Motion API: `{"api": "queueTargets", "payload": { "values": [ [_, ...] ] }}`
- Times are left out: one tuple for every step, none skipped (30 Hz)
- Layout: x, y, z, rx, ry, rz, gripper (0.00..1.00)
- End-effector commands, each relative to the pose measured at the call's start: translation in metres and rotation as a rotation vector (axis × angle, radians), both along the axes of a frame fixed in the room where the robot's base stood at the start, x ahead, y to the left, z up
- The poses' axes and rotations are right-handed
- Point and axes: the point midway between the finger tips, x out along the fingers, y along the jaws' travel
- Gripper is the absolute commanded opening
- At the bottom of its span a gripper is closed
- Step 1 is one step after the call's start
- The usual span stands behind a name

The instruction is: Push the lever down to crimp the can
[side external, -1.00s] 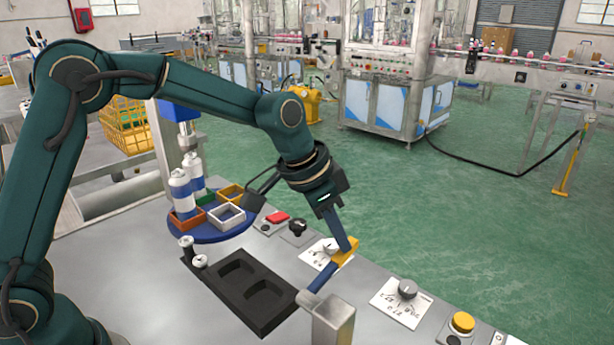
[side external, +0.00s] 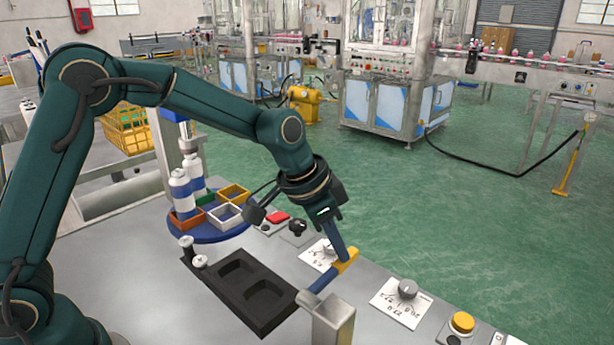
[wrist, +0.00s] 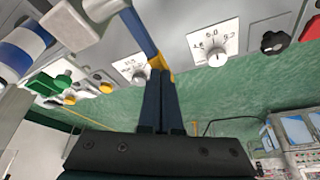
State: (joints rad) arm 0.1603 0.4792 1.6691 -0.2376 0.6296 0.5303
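The lever is a blue bar (side external: 322,281) with a yellow handle (side external: 347,261), mounted at a grey post (side external: 333,322) near the front edge. My gripper (side external: 347,253) reaches down to the yellow handle, and its fingertips appear to touch it. In the wrist view the two blue fingers (wrist: 160,84) lie side by side, with the yellow handle (wrist: 159,62) at their tips. White cans with blue bands, one in front (side external: 181,193) and one behind (side external: 196,172), stand on the blue round table (side external: 210,236). The crimping head (side external: 189,143) is above the rear can, partly hidden by my arm.
A black tray (side external: 286,316) with recesses lies left of the lever. Small white parts (side external: 186,241) stand at its back corner. The panel carries dials (side external: 407,288), a red button (side external: 278,216) and a yellow button (side external: 462,322). Square holders (side external: 225,214) sit on the round table.

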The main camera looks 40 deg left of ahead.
Motion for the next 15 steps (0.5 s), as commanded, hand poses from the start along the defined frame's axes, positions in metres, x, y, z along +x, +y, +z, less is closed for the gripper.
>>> {"api": "queueTargets", "payload": {
  "values": [
    [-0.0008, 0.0, -0.0022, 0.0, 0.004, -0.001, 0.0],
    [-0.0008, 0.0, -0.0027, 0.0, 0.004, -0.001, 0.0],
    [-0.0009, -0.0001, -0.0035, 0.0, 0.004, -0.001, 0.0],
    [-0.0009, 0.0, -0.004, 0.0, 0.004, -0.001, 0.0],
    [-0.001, -0.0001, -0.0047, 0.0, 0.006, -0.001, 0.0],
    [-0.001, -0.0002, -0.0056, 0.0, 0.006, -0.001, 0.0],
    [-0.0011, -0.0002, -0.0061, 0.0, 0.006, -0.001, 0.0],
    [-0.0012, -0.0002, -0.0068, 0.0, 0.006, -0.001, 0.0],
    [-0.0012, -0.0002, -0.0076, -0.001, 0.006, -0.002, 0.0],
    [-0.0012, -0.0003, -0.0082, -0.001, 0.006, -0.002, 0.0],
    [-0.0011, -0.0003, -0.0087, 0.0, 0.006, -0.001, 0.0],
    [-0.001, -0.0002, -0.0095, 0.0, 0.006, -0.001, 0.0],
    [-0.001, -0.0002, -0.0101, 0.0, 0.006, -0.001, 0.0],
    [-0.001, -0.0002, -0.0106, 0.0, 0.006, -0.001, 0.0],
    [-0.0009, -0.0003, -0.0115, 0.0, 0.006, -0.001, 0.0]
  ]
}}
